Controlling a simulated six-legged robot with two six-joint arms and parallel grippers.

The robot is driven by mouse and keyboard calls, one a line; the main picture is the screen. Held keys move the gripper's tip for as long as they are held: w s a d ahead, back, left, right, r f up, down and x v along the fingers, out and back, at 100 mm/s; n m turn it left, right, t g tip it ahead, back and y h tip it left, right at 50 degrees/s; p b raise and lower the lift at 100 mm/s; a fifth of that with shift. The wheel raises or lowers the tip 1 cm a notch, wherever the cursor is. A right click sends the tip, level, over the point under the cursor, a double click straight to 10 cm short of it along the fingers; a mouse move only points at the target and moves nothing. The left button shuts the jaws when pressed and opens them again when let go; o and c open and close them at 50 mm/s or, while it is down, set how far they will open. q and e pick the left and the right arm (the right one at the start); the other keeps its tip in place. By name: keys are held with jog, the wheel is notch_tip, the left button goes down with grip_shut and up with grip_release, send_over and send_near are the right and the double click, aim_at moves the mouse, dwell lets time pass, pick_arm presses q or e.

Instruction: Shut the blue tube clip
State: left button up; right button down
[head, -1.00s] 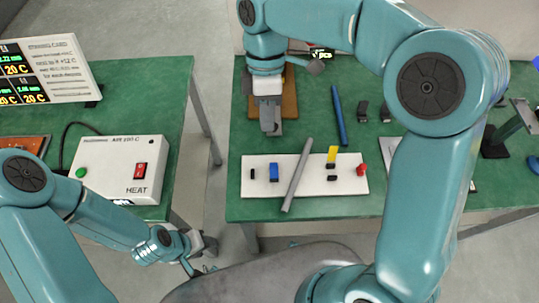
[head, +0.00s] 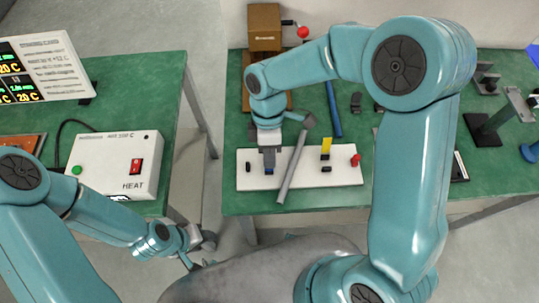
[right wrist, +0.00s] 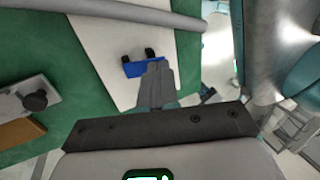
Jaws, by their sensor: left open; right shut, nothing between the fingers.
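The blue tube clip (right wrist: 146,68) sits on the white board (right wrist: 92,40), with two small black parts beside it in the right wrist view. In the head view the clip is mostly hidden by my right gripper (head: 269,168), and only a bit of blue (head: 268,171) shows. My right gripper is shut and empty. Its fingertips are right at the clip; I cannot tell whether they touch it. My left gripper (head: 206,241) is open and empty, off the table at the lower left.
On the white board (head: 345,177) a grey tube (head: 290,172) leans across the middle, with a yellow part (head: 326,146) and a red knob (head: 356,160) to its right. A blue rod (head: 333,108) lies behind. The heater box (head: 115,165) stands on the left table.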

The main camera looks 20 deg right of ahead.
jog(key=shift+s+f, duration=0.15)
jog(key=shift+s, duration=0.05)
jog(key=shift+w+f, duration=0.1)
jog(key=t+b, duration=0.1)
jog(key=s+f+t+b, duration=0.1)
jog(key=b, duration=0.1)
jog(key=h+b, duration=0.1)
jog(key=b, duration=0.1)
jog(key=shift+s+a+f+t, duration=0.2)
jog(key=shift+a+f+t, duration=0.1)
jog(key=shift+t, duration=0.1)
jog(key=shift+s+r, duration=0.1)
jog(key=shift+s, duration=0.05)
jog(key=shift+r, duration=0.1)
